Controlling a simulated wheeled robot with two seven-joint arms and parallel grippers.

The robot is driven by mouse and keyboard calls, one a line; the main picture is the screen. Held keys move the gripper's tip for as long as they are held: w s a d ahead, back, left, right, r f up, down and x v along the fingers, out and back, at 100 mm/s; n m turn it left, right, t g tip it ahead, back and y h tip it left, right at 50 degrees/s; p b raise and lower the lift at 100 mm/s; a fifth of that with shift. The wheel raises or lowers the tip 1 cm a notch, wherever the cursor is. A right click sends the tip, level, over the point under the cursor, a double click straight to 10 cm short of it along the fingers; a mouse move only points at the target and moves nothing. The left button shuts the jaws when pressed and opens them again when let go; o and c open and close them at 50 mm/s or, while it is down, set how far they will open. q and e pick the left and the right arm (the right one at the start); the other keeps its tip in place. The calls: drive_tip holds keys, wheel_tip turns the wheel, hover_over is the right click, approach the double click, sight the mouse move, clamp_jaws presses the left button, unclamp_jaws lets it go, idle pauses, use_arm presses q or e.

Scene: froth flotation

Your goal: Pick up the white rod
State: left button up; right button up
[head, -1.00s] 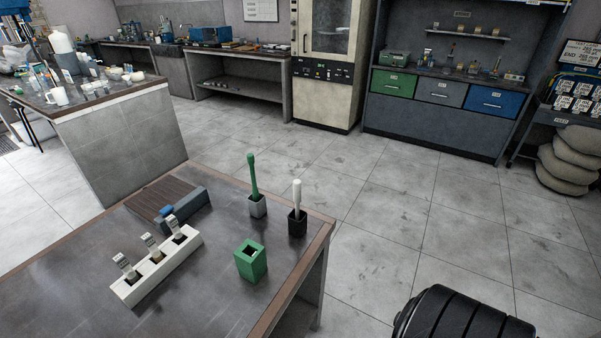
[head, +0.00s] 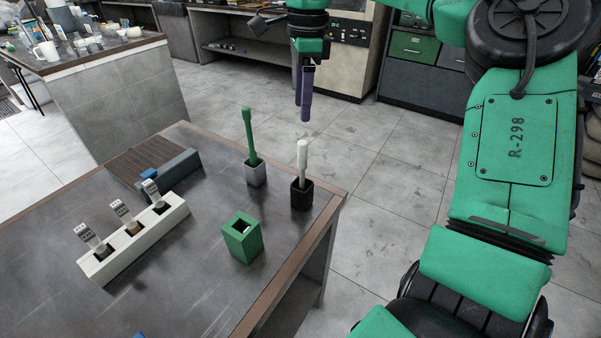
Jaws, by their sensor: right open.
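The white rod (head: 302,160) stands upright in a small black holder (head: 301,196) near the right edge of the table. My right gripper (head: 305,118) points down above and beyond the rod in the head view, with its purple fingers apart from it. It is open and holds nothing. A green rod (head: 250,132) stands in a grey holder (head: 256,174) to the left of the white rod. My left gripper is not in view.
An empty green square holder (head: 242,238) stands in front of the black one. A white rack (head: 134,240) with labelled vials and a brown ribbed mat (head: 148,164) with a grey-blue block lie to the left. The table front (head: 210,300) is mostly clear.

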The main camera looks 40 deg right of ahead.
sight(303, 158)
drive_tip(key=shift+s+a+f+h, duration=0.25)
drive_tip(key=shift+s+a+h, duration=0.05)
wheel_tip(303, 158, down, 14)
drive_tip(key=p, duration=0.3)
drive_tip(key=shift+d+r, duration=0.1)
drive_tip(key=shift+r, duration=0.05)
clamp_jaws()
